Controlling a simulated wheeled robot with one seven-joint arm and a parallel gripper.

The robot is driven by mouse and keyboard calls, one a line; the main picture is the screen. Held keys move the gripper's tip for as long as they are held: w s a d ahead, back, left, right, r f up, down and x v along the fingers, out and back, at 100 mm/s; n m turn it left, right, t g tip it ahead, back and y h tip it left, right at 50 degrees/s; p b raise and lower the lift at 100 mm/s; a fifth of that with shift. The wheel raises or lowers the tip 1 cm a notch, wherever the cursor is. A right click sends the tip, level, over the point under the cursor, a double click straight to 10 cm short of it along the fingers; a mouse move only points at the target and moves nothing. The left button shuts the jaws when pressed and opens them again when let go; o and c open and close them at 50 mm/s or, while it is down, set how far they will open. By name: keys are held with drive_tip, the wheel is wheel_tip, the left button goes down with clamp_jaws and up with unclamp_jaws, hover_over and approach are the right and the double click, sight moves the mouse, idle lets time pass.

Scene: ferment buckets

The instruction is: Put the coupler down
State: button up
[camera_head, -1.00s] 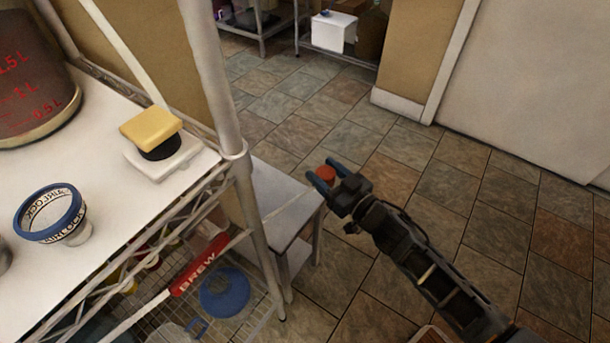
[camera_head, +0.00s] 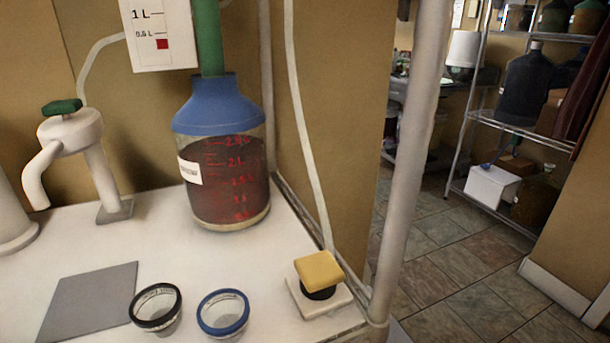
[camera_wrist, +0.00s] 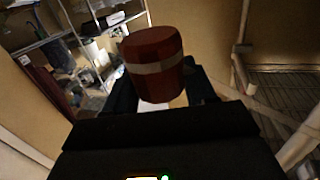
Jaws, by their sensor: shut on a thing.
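In the wrist view my gripper (camera_wrist: 162,97) is shut on a dark red cylinder with a pale band (camera_wrist: 153,62), which looks to be the coupler. It stands up between the two black fingers, clear of any surface that I can make out. Its lower part is hidden by the fingers and the gripper body. Neither my gripper nor the held coupler shows in the head view.
A white counter (camera_head: 60,235) holds a grey flat square (camera_head: 92,300), a black-rimmed cup (camera_head: 157,307), a blue-rimmed cup (camera_head: 223,313), a yellow-topped block (camera_head: 319,272) and a blue-topped jar (camera_head: 225,180). A pale post (camera_head: 405,160) stands at the counter's right corner.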

drive_tip(key=a+r+p, duration=0.3)
drive_tip(key=a, duration=0.4)
drive_tip(key=shift+w+h, duration=0.3)
drive_tip(key=shift+w, duration=0.05)
idle(0.6)
drive_tip(key=shift+s, duration=0.15)
